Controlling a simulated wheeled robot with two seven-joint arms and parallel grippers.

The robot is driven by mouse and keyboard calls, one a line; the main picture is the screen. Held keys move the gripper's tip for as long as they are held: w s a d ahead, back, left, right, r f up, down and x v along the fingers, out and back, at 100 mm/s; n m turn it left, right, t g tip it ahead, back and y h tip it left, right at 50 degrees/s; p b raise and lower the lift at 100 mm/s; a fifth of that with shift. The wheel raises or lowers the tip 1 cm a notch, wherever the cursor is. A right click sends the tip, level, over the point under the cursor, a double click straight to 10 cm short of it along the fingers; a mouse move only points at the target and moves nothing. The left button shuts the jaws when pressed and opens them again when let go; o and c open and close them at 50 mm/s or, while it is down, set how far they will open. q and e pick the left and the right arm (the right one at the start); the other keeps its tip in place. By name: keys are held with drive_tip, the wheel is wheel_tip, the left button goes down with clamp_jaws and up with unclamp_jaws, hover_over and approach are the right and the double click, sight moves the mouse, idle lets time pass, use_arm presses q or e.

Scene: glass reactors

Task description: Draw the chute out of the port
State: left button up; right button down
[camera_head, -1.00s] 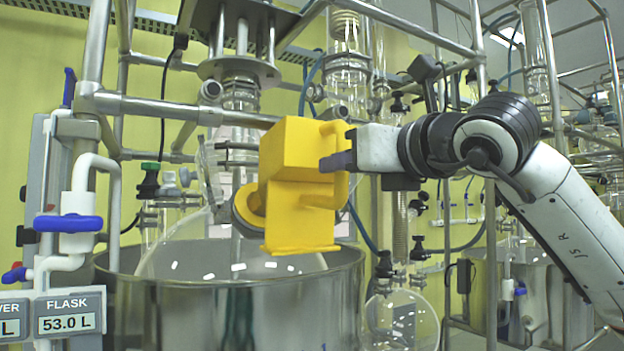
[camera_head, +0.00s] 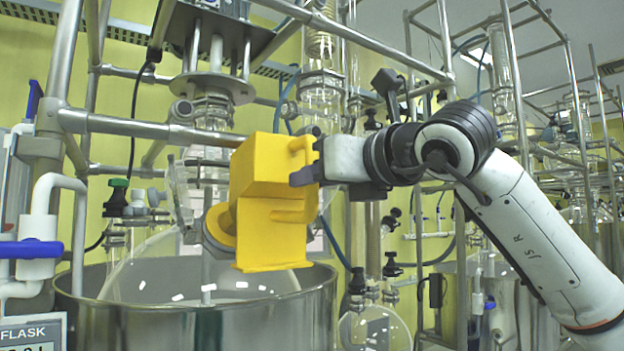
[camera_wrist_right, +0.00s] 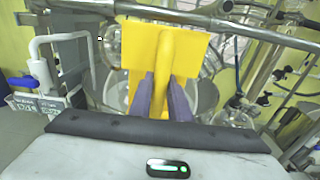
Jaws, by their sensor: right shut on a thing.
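The yellow chute (camera_head: 265,210) has a boxy body, a flat lower plate and a round part at its left end. That round end meets the grey collar of the port (camera_head: 214,240) on the glass flask (camera_head: 150,265); how deep it sits inside is hidden. My right gripper (camera_head: 305,172) reaches in from the right and is shut on the chute's upright handle. In the right wrist view, the two dark fingers (camera_wrist_right: 163,98) flank the yellow handle, with the chute (camera_wrist_right: 160,45) beyond them. My left gripper is not in view.
The flask stands in a wide steel vessel (camera_head: 200,325). Steel frame bars (camera_head: 150,125) cross above the chute, and a glass column (camera_head: 212,115) rises behind it. A white pipe with a blue-handled valve (camera_head: 30,250) is at the left. Glassware (camera_head: 375,325) stands right of the vessel.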

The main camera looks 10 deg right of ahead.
drive_tip(key=shift+r+p, duration=0.5)
drive_tip(key=shift+r, duration=0.2)
drive_tip(key=shift+s+r, duration=0.1)
drive_tip(key=shift+r, duration=0.05)
idle(0.5)
drive_tip(key=shift+s+d+r, duration=0.15)
drive_tip(key=shift+s+r, duration=0.15)
drive_tip(key=shift+s, duration=0.05)
drive_tip(key=shift+s+d+r, duration=0.1)
drive_tip(key=shift+s+r, duration=0.15)
drive_tip(key=shift+s+d+r, duration=0.25)
drive_tip(key=shift+s+r, duration=0.35)
drive_tip(key=shift+s, duration=0.1)
drive_tip(key=shift+s+d+r, duration=0.25)
drive_tip(key=shift+s+r, duration=0.35)
drive_tip(key=shift+s, duration=0.05)
drive_tip(key=shift+s+r, duration=0.1)
drive_tip(key=shift+s, duration=0.05)
drive_tip(key=shift+s+d, duration=0.1)
idle(0.4)
